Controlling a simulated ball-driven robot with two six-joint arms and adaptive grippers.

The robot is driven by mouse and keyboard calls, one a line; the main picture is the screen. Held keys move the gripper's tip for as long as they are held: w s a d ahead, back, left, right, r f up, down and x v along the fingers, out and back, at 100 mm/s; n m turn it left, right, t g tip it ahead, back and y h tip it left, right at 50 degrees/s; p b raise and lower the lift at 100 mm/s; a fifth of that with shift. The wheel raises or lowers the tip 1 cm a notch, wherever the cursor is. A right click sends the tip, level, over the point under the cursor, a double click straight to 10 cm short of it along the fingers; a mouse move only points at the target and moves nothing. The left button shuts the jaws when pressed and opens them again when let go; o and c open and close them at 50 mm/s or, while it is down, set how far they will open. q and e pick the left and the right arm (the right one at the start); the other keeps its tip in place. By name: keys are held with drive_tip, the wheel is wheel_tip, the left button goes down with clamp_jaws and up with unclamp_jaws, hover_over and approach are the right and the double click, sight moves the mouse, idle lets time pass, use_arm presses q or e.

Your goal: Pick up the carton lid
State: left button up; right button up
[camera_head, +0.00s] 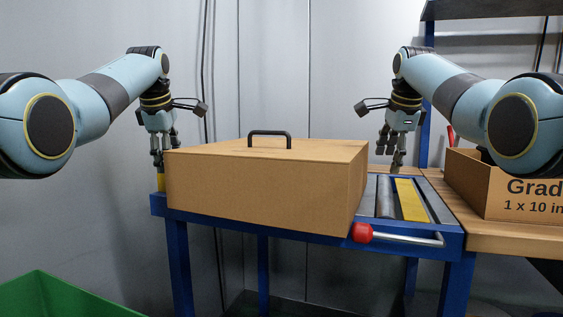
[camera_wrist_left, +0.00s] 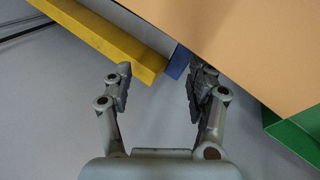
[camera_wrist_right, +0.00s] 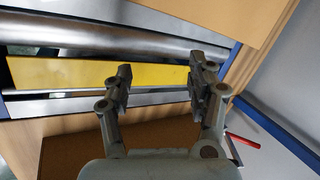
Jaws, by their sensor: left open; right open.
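The carton lid (camera_head: 265,180) is a large brown box-shaped cover with a black handle (camera_head: 269,134) on its top. It sits on the blue-framed roller table. My left gripper (camera_head: 161,162) is open and empty beside the lid's left end, pointing down. In the left wrist view, the lid (camera_wrist_left: 255,45) fills the upper right, by one finger of the left gripper (camera_wrist_left: 158,85). My right gripper (camera_head: 390,158) is open and empty, pointing down, to the right of the lid over the rollers. In the right wrist view, the right gripper (camera_wrist_right: 160,82) is above a yellow strip. What is under the lid is hidden.
The roller table (camera_head: 320,232) has a yellow strip (camera_head: 410,200) and a red-knobbed lever (camera_head: 362,232) at its front. A labelled cardboard box (camera_head: 480,190) stands on the wooden bench (camera_head: 515,238) at right. A green bin (camera_head: 60,298) is at lower left.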

use_arm(q)
drive_tip(key=shift+w+f, duration=0.35)
drive_tip(key=shift+f, duration=0.3)
use_arm(e)
drive_tip(key=shift+w+f, duration=0.3)
drive_tip(key=shift+f, duration=0.35)
use_arm(q)
drive_tip(key=shift+w+d+f, duration=0.1)
drive_tip(key=shift+d+f, duration=0.1)
drive_tip(key=shift+d, duration=0.05)
use_arm(e)
drive_tip(key=shift+w+a+f, duration=0.1)
drive_tip(key=shift+a+f, duration=0.1)
drive_tip(key=shift+a, duration=0.05)
use_arm(q)
drive_tip(key=shift+d, duration=0.5)
use_arm(e)
drive_tip(key=shift+a, duration=0.5)
